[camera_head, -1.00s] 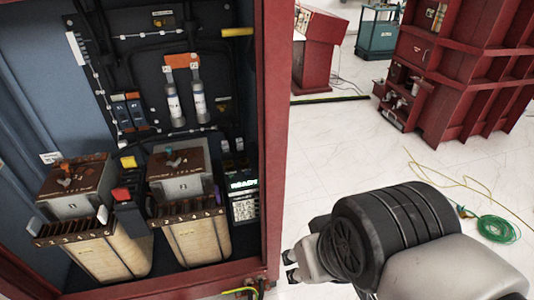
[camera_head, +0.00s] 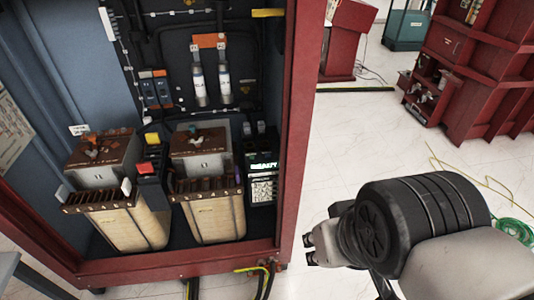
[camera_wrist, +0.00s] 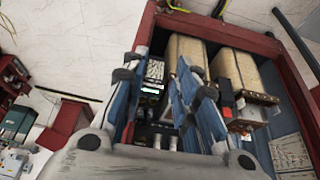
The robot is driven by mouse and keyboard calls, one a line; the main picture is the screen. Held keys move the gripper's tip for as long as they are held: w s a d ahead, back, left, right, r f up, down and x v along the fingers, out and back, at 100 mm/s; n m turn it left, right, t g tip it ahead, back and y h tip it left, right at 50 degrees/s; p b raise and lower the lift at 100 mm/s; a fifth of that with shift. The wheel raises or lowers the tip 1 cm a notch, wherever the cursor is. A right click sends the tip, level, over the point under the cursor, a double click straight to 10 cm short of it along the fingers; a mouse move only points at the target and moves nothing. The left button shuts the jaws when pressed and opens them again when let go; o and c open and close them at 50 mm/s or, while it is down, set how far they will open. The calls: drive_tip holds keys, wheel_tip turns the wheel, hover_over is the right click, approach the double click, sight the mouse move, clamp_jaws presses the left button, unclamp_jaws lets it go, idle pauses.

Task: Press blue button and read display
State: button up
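A dark device with a lit green display (camera_head: 264,167) stands at the right inside the open red cabinet (camera_head: 294,140). The display seems to read "READY", with a light keypad (camera_head: 262,189) below it. In the wrist view the device's keypad (camera_wrist: 154,70) and display (camera_wrist: 151,88) show between my fingers, farther off. I cannot make out a blue button on it. My gripper (camera_head: 309,250) is outside the cabinet to the right, apart from the device. In the wrist view my gripper (camera_wrist: 160,82) has its blue fingers spread, with nothing between them.
Two brown-topped transformers (camera_head: 101,173) (camera_head: 203,165) stand left of the device. Between them is a black unit with a red block (camera_head: 145,168). Two blue modules (camera_head: 156,93) hang behind. The cabinet's right post lies between my gripper and the device. White floor is free beyond.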

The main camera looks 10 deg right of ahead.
clamp_jaws()
idle(1.3)
